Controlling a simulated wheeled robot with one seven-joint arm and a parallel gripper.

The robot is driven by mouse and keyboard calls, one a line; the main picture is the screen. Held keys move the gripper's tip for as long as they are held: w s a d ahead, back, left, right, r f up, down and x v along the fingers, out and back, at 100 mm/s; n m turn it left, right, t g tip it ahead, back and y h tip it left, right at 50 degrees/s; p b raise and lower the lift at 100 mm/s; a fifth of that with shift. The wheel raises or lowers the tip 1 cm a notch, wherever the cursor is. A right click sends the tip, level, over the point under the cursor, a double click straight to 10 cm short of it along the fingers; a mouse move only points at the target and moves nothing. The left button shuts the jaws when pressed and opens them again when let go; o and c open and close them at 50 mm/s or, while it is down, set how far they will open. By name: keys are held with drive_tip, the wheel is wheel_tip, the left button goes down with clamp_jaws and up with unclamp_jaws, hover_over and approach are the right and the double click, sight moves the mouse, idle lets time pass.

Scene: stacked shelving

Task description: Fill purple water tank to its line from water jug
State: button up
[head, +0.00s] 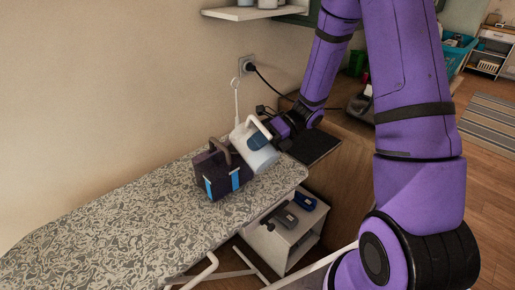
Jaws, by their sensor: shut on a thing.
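The dark purple water tank (207,178) stands on the patterned ironing board, with an arched handle and light blue strips on its sides. The white water jug (263,160) is just right of it, tilted, and overlaps or nearly touches the tank's upper right. My gripper (273,129) comes in from the right and is shut on the jug by its handle side. The fingertips are small and partly hidden by the jug. The tank's opening, its line and any water stream cannot be made out.
The ironing board (90,225) is clear to the left. A dark flat pad (312,146) lies on the wooden counter to the right. A plug and cord (250,67) are on the wall behind. A small white cabinet (292,240) stands below. A wall shelf (240,13) hangs above.

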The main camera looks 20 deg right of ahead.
idle(0.4)
drive_tip(key=shift+r+n+t+y, duration=0.15)
drive_tip(key=shift+n+t+y, duration=0.25)
drive_tip(key=shift+n+t, duration=0.45)
drive_tip(key=shift+s+f+n+t+y, duration=0.1)
drive_tip(key=shift+f+n+t+y, duration=0.15)
drive_tip(key=shift+n, duration=0.5)
drive_tip(key=shift+f+n+t+y, duration=0.15)
drive_tip(key=shift+n+y, duration=0.1)
drive_tip(key=shift+n, duration=0.45)
drive_tip(key=shift+d, duration=0.1)
